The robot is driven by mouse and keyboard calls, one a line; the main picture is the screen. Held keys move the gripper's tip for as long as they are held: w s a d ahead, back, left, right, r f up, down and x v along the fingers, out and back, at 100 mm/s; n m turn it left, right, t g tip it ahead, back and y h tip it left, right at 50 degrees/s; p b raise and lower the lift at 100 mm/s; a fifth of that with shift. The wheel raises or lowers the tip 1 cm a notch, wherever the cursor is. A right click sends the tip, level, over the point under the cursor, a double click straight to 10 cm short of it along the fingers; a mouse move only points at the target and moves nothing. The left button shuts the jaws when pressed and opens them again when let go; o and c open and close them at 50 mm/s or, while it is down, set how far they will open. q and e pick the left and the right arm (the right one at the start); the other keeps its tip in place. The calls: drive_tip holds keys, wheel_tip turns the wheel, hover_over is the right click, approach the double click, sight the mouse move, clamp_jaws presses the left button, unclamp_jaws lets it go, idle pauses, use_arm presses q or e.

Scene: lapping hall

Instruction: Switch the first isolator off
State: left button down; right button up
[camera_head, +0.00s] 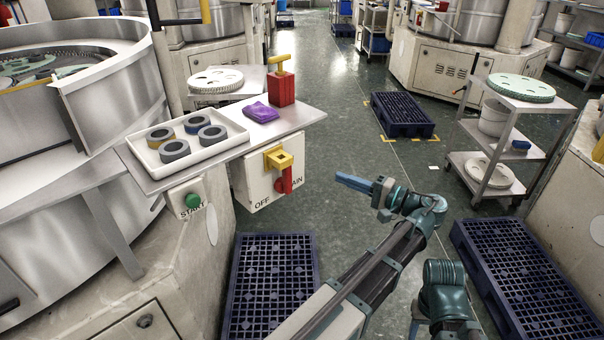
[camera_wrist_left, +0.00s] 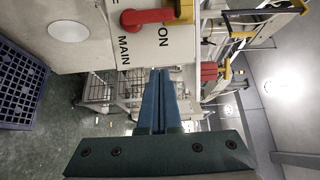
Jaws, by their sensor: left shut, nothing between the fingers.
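The isolator is a pale box (camera_head: 252,186) under the front of the steel shelf, marked OFF and MAIN. Its red handle (camera_head: 287,180) stands upright, its upper end by a yellow bracket (camera_head: 279,157). In the left wrist view the red handle (camera_wrist_left: 150,17) and yellow bracket (camera_wrist_left: 186,10) are at the top edge, beside the words ON and MAIN; part is cut off. My left gripper (camera_head: 340,181) is shut and empty, to the right of the handle and apart from it. Its blue fingers (camera_wrist_left: 158,75) also show in the left wrist view. My right gripper is not in view.
On the steel shelf (camera_head: 310,115) are a white tray (camera_head: 150,158) with several rings, a purple cloth (camera_head: 260,112) and a red block (camera_head: 281,88) with a yellow top. A green START button (camera_head: 193,200) is left of the isolator. Dark pallets (camera_head: 268,290) lie on the floor.

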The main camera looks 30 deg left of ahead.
sight(283, 178)
use_arm(q)
drive_tip(key=s+a, duration=0.3)
drive_tip(key=a, duration=0.8)
drive_tip(key=shift+a, duration=0.15)
drive_tip(key=shift+s, duration=0.1)
